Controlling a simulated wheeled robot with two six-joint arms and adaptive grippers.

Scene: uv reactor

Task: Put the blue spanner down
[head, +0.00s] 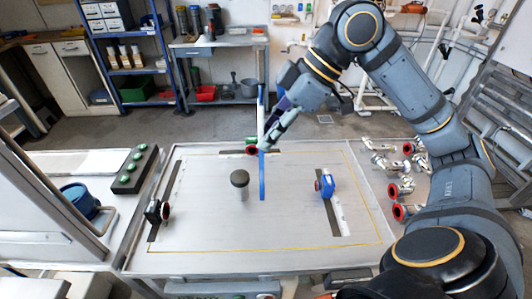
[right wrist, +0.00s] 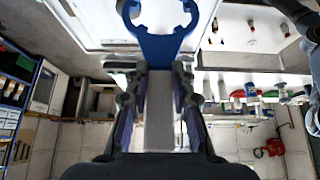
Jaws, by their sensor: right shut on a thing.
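The blue spanner (head: 262,180) shows as a long, thin blue bar over the worktable (head: 205,240), edge-on in the head view. My right gripper (head: 266,142) is shut on it partway along its length. In the right wrist view, the spanner's blue open-jawed end (right wrist: 158,46) sticks out past the fingers of the gripper (right wrist: 160,95), with its handle between them. I cannot tell whether the spanner's lower end touches the table. My left gripper is not in view.
A dark-topped post (head: 240,180) stands just left of the spanner. A black and red fitting (head: 157,212) is at the table's left, a blue one (head: 325,184) at the right. Several red-ringed metal parts (head: 402,188) lie beyond the right edge. The table's front middle is clear.

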